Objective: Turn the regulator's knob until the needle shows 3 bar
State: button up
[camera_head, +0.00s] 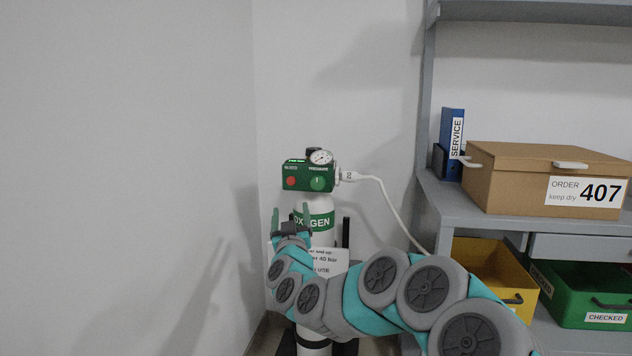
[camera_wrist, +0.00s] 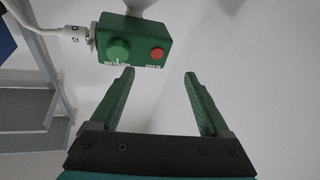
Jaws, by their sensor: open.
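The green regulator box (camera_head: 308,176) sits on top of the white oxygen cylinder (camera_head: 316,217). Its green round knob (camera_head: 320,184) is at the right of its front, with a red button (camera_head: 291,181) at the left. A round white gauge (camera_head: 321,157) stands on top; its needle is too small to read. In the wrist view the box appears upside down, with the knob (camera_wrist: 119,50) and red button (camera_wrist: 157,54) beyond the fingertips. My gripper (camera_head: 291,212) is open and empty, below the box and in front of the cylinder. Its fingers (camera_wrist: 160,73) do not touch the knob.
A white hose (camera_head: 388,201) runs from the regulator's right side down behind my arm. A grey shelf unit on the right holds a cardboard box (camera_head: 520,182), a blue binder (camera_head: 452,143), a yellow bin (camera_head: 490,262) and a green bin (camera_head: 575,279). A bare wall stands left.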

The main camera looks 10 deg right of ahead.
aim_at(317, 185)
jog(key=shift+w+d+r+m+h+p, duration=0.15)
jog(key=shift+w+d+r+m+h, duration=0.4)
jog(key=shift+w+d+h, duration=0.6)
jog(key=shift+w+d+r+m+h+p, duration=0.25)
jog(key=shift+w+d+r+h, duration=0.5)
jog(key=shift+w+d, duration=0.6)
jog(key=shift+w+d+r+m+h+p, duration=0.1)
jog(key=shift+w+d+r+m+h, duration=0.4)
jog(key=shift+w+d+h, duration=0.75)
jog(key=shift+w, duration=0.1)
grip_shut()
